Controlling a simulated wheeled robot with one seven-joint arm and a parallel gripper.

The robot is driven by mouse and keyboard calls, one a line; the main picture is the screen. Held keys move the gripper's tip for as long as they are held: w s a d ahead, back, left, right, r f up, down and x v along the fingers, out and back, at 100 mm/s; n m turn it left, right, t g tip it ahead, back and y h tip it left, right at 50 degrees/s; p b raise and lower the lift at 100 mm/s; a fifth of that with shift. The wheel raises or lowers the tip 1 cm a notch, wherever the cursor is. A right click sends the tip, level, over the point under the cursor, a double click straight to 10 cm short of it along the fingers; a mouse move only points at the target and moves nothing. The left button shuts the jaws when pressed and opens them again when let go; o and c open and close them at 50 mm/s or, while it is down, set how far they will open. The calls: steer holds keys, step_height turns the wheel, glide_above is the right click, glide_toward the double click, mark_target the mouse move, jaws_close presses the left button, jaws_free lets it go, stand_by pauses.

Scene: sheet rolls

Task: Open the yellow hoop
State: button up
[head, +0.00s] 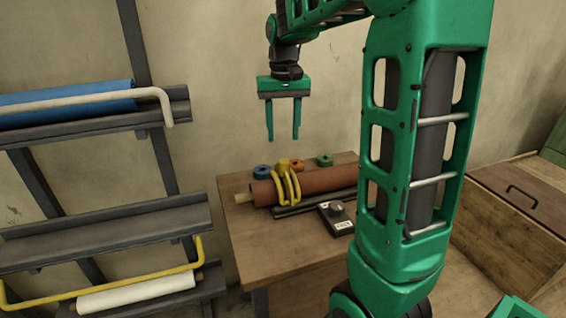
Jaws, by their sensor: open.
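A long yellow hoop (110,286) runs across the lowest shelf of the rack at the left, its right end bent upward. It passes just above the white roll (138,294) in the picture. Yellow curved bands (291,186) also sit around a brown-red roll (328,183) on the wooden table. I cannot tell which of these yellow things is the named hoop. My gripper (283,140) is open and empty, pointing down above the back of the table. It is apart from both yellow things.
A blue roll (70,101) lies on the top shelf behind a cream hoop (100,99). The middle shelf (105,235) is empty. A small dark device (338,218) and several coloured rings stand on the table (262,252). A wooden chest (510,220) is at the right.

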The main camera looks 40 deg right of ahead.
mark_target(284, 161)
step_height(284, 161, down, 10)
steer(key=shift+s+f, duration=0.1)
steer(key=shift+f, duration=0.1)
steer(key=shift+c, duration=0.7)
